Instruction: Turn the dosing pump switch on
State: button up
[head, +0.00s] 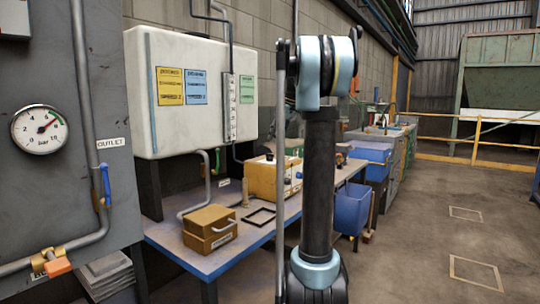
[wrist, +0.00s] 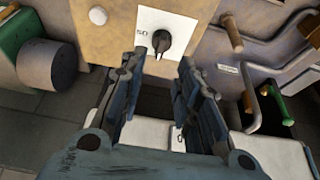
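The tan pump box (head: 262,181) stands on the blue-edged bench in the head view, partly hidden by my arm. In the wrist view, the tan box (wrist: 110,45) fills the top middle. A white plate (wrist: 178,24) on its face carries a black rotary switch (wrist: 161,41) and partly legible lettering. My gripper (wrist: 159,66) is open and empty, its two fingers apart. The switch shows in the gap, just beyond the fingertips, and no contact is visible. In the head view I cannot make out my gripper clearly behind my arm.
The bench (head: 190,253) also holds a brown box (head: 210,229) and a black square frame (head: 261,217). A large white tank (head: 190,95) hangs behind. A grey cylinder (wrist: 47,66) is left of the pump in the wrist view; pipes (wrist: 258,70) are at right.

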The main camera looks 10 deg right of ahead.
aim_at(270, 157)
jog(key=x, duration=0.8)
jog(key=shift+a+f, duration=0.1)
jog(key=shift+f, duration=0.25)
